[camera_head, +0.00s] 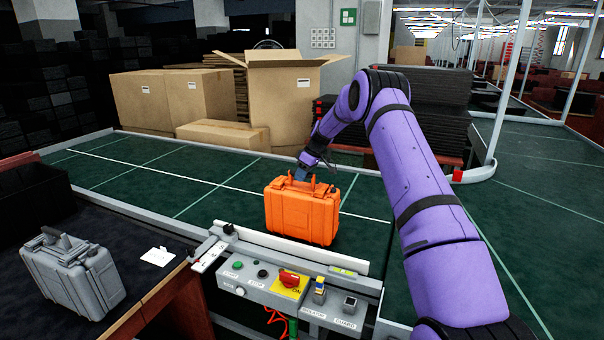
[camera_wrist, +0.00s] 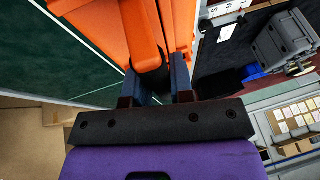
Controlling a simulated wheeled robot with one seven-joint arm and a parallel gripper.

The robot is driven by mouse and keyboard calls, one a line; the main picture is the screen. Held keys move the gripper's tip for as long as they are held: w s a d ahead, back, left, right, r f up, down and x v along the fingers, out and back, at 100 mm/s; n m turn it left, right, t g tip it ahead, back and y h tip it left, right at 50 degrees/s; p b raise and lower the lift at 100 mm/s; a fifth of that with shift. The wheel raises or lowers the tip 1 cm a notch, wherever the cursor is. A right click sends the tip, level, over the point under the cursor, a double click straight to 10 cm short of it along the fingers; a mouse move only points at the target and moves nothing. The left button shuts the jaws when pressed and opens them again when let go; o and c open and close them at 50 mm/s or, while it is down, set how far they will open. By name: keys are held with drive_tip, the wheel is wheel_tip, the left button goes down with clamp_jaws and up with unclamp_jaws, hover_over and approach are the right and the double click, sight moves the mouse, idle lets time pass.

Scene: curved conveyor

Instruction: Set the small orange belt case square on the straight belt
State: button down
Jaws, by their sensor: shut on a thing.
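The small orange case (camera_head: 302,212) stands upright on the green straight belt (camera_head: 125,178), near the belt's front edge and behind the control panel. Its broad face is turned slightly from the line of the belt edge. My gripper (camera_head: 304,172) is at the top of the case, shut on its handle. In the wrist view the orange case (camera_wrist: 135,30) fills the upper middle, and the gripper fingers (camera_wrist: 160,85) close around the handle. I cannot tell whether the case's underside fully touches the belt.
A control panel (camera_head: 262,287) with a red switch lies in front of the case. A grey case (camera_head: 75,272) and a white card (camera_head: 158,256) are on the dark table at left. Cardboard boxes (camera_head: 290,100) stand behind the belt. The belt left of the case is clear.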

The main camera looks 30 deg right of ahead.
drive_tip(key=shift+r, duration=0.1)
drive_tip(key=c, duration=1)
unclamp_jaws()
drive_tip(key=v, duration=1.1)
drive_tip(key=s+a+r+m+h, duration=0.1)
drive_tip(key=s+a+r, duration=0.4)
drive_tip(key=r, duration=0.2)
drive_tip(key=s+a+r+m+h, duration=0.1)
drive_tip(key=s+a+r, duration=0.4)
drive_tip(key=r, duration=0.3)
drive_tip(key=s+a+r+m+t+h, duration=0.1)
drive_tip(key=s+a+r, duration=0.3)
drive_tip(key=s, duration=0.3)
drive_tip(key=s+a+r, duration=0.3)
drive_tip(key=s+a, duration=0.1)
drive_tip(key=s, duration=0.3)
drive_tip(key=s+a+f+m+t, duration=0.1)
drive_tip(key=s+a+f+m, duration=0.1)
drive_tip(key=s, duration=1.3)
drive_tip(key=s+a+f+m+t+h, duration=0.1)
drive_tip(key=s+a, duration=0.3)
drive_tip(key=s, duration=1.1)
drive_tip(key=shift+s+f+m, duration=0.2)
drive_tip(key=shift+f+m, duration=0.4)
drive_tip(key=shift+f, duration=0.05)
